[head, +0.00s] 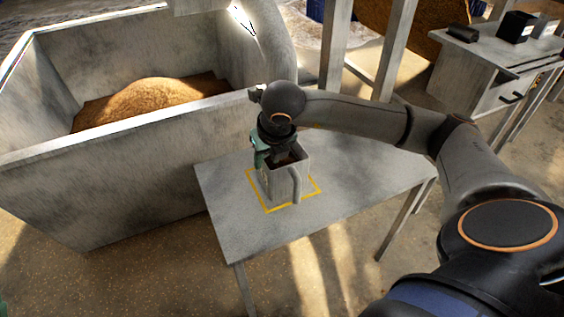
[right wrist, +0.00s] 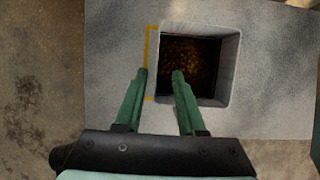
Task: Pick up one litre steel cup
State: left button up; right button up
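The steel cup (head: 284,182) is a grey, square, open-topped box with a handle on its near side. It stands upright on the grey table (head: 240,227), inside a yellow outline. In the right wrist view I look down into the cup (right wrist: 231,70); its inside is dark with brown at the bottom. My right gripper (right wrist: 160,76) is open, its green fingers apart. One finger shows outside the cup's left wall and the other over its opening. In the head view the right gripper (head: 263,158) is at the cup's rim, partly hidden by its wrist. My left gripper is out of view.
A large grey bin (head: 120,190) holding brown grain (head: 150,98) stands left of the table. Grey posts (head: 333,45) rise behind the table. A grey desk (head: 490,75) with dark boxes is at the back right. The table's near and right parts are clear.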

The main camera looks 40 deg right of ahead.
jog(key=b, duration=0.2)
send_over(264, 188)
notch_tip(264, 188, down, 6)
jog(key=shift+r, duration=0.1)
jog(key=shift+d, duration=0.1)
grip_shut()
dwell(1.1)
jog(key=shift+r, duration=0.1)
